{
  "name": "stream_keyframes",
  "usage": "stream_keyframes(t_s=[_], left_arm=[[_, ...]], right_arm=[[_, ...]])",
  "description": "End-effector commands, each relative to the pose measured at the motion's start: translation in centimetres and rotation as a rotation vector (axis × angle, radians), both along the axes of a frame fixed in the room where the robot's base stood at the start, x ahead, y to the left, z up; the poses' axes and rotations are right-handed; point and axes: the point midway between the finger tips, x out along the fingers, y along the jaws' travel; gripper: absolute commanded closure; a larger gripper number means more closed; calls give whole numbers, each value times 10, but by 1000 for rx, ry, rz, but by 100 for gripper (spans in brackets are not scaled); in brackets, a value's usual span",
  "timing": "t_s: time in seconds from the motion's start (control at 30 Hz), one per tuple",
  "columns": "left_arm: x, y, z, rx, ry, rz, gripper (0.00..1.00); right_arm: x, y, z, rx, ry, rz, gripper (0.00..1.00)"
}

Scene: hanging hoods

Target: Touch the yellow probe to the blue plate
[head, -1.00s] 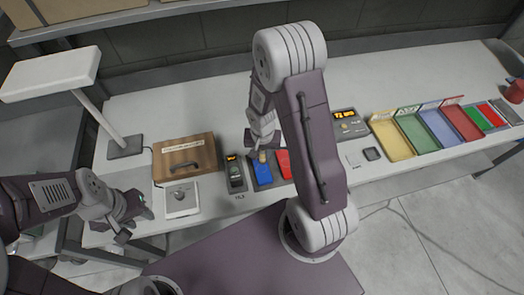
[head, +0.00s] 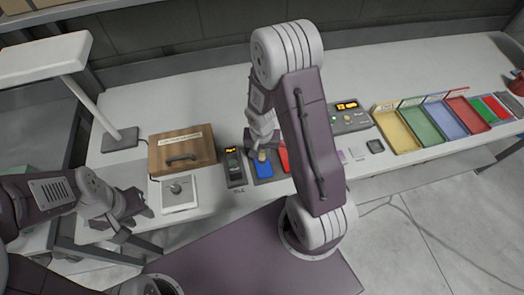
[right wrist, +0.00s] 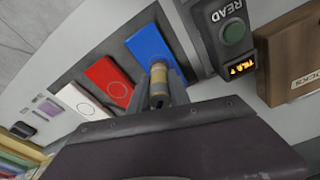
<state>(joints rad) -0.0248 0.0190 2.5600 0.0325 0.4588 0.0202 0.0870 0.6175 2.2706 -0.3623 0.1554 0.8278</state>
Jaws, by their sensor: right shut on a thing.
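The blue plate (head: 265,171) lies on the bench between the reading device and a red plate; the blue plate also shows in the right wrist view (right wrist: 150,41). My right gripper (head: 263,148) is shut on the yellow probe (right wrist: 159,75), a short cylinder with a grey tip and yellowish band. The probe's far end overlaps the near part of the blue plate in the right wrist view. I cannot tell whether they touch. My left gripper (head: 134,218) is open and empty at the bench's front left, away from the plates.
The reading device (head: 234,166) with a lit display stands left of the blue plate. A red plate (right wrist: 108,80) and a white plate (right wrist: 80,98) lie on the other side. A wooden box (head: 183,148), grey console (head: 347,118) and coloured trays (head: 400,128) stand on the bench.

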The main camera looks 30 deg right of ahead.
Motion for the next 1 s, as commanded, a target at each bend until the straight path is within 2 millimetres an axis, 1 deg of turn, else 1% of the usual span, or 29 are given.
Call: stream_keyframes(t_s=[1.0], left_arm=[[0, 0, -11, 0, 0, 0, 64]], right_arm=[[0, 0, -11, 0, 0, 0, 100]])
